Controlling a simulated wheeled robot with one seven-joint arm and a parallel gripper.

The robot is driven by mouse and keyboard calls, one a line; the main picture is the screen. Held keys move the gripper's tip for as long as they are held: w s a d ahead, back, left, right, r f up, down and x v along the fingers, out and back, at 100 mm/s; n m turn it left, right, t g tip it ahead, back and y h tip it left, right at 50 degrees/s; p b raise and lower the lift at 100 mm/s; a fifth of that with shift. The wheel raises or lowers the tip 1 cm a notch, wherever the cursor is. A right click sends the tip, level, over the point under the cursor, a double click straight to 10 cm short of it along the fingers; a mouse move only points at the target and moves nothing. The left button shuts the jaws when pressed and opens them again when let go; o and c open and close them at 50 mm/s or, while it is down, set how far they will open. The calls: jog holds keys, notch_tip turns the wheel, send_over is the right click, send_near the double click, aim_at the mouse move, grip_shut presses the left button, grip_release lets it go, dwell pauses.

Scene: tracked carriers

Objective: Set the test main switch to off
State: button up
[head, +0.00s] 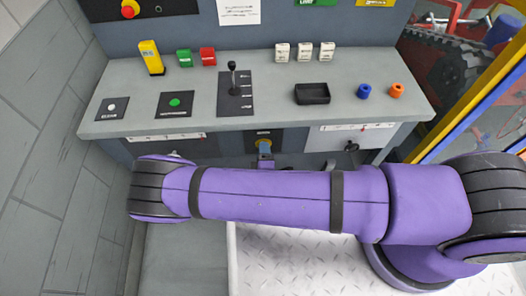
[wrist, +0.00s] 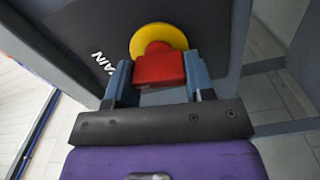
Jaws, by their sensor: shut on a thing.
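The main switch is a red handle (wrist: 158,70) on a yellow disc (wrist: 160,36), set in a dark panel (wrist: 88,28) with white lettering that reads "MAIN". In the head view, the yellow disc (head: 264,142) shows under the bench's front edge; my gripper hides most of the handle there. My gripper (wrist: 157,76) has its blue-grey fingers on either side of the red handle, shut on it. It also shows in the head view (head: 264,151). I cannot tell which position the switch is set to.
The grey bench (head: 330,120) above carries a black lever (head: 233,80), a green button (head: 175,102), a black tray (head: 312,93) and several small blocks. My purple arm spans the space before the bench.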

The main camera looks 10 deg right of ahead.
jog(key=shift+f+n, duration=0.1)
jog(key=shift+n, duration=0.6)
jog(key=o, duration=0.9)
jog(key=shift+s, duration=0.1)
